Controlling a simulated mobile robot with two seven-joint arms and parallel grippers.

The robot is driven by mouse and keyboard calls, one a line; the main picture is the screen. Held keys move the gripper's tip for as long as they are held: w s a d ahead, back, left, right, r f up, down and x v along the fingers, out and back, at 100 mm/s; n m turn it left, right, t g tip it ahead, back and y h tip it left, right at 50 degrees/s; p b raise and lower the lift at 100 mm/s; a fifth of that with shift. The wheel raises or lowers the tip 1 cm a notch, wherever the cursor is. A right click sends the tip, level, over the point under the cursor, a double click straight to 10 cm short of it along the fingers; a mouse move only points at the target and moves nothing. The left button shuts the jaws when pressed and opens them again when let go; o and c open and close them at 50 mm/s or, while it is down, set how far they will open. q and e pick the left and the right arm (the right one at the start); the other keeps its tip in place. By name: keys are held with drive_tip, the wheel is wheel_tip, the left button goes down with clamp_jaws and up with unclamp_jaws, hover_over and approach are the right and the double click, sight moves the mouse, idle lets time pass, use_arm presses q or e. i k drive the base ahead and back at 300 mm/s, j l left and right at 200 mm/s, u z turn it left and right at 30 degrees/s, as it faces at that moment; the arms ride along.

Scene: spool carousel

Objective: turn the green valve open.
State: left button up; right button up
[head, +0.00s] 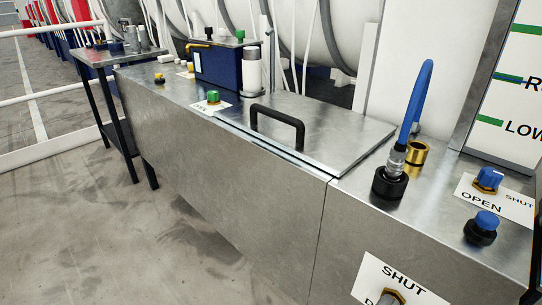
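A small green knob (213,97) sits on a brass-coloured base over a white label plate (211,106) on the metal counter top, left of the black-handled lid. The writing on its plate is too small to read, so I cannot tell its setting. Another small green piece (240,35) is on top of the dark blue box behind it. Neither of my grippers is in view.
A lid with a black handle (278,125) covers the counter's middle. A blue hose (417,97) rises from a black fitting at right. Blue knobs (489,178) (482,227) stand nearby. A white cylinder (252,72) stands beside the blue box (218,66). Open floor (75,220) lies at left.

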sight(212, 96)
drive_tip(key=i+j+u, duration=0.2)
drive_tip(key=i, duration=0.45)
drive_tip(key=i+l+u, duration=0.2)
drive_tip(key=i, duration=0.45)
drive_tip(key=i+u, duration=0.25)
drive_tip(key=i, duration=0.4)
drive_tip(key=i+l+u, duration=0.2)
drive_tip(key=i, duration=0.45)
